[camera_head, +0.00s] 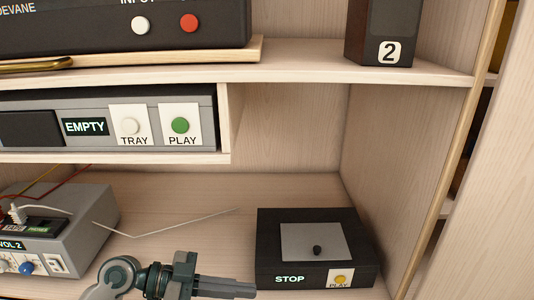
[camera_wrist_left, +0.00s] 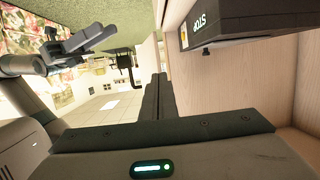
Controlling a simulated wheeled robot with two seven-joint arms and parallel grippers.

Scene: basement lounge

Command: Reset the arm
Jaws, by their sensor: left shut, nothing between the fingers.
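My left gripper (camera_head: 250,288) reaches in from the bottom left in the head view. Its dark fingers are shut together and empty, pointing right. They are low in front of the black box (camera_head: 305,220), which has a grey lid plate, a dark knob, a STOP display and a yellow PLAY button. Whether the fingertips touch the box is unclear. In the left wrist view the shut fingers (camera_wrist_left: 160,95) point up, with the black box (camera_wrist_left: 235,25) to their upper right. My right gripper (camera_wrist_left: 92,38) shows at the upper left there, its fingers apart.
A grey VOL 2 unit (camera_head: 60,225) with cables stands at the left, and a thin pale rod (camera_head: 185,223) lies near it. Above are a shelf edge (camera_head: 300,75), a player marked EMPTY (camera_head: 60,105) and a dark block marked 2 (camera_head: 385,30). A side panel (camera_head: 410,170) bounds the right.

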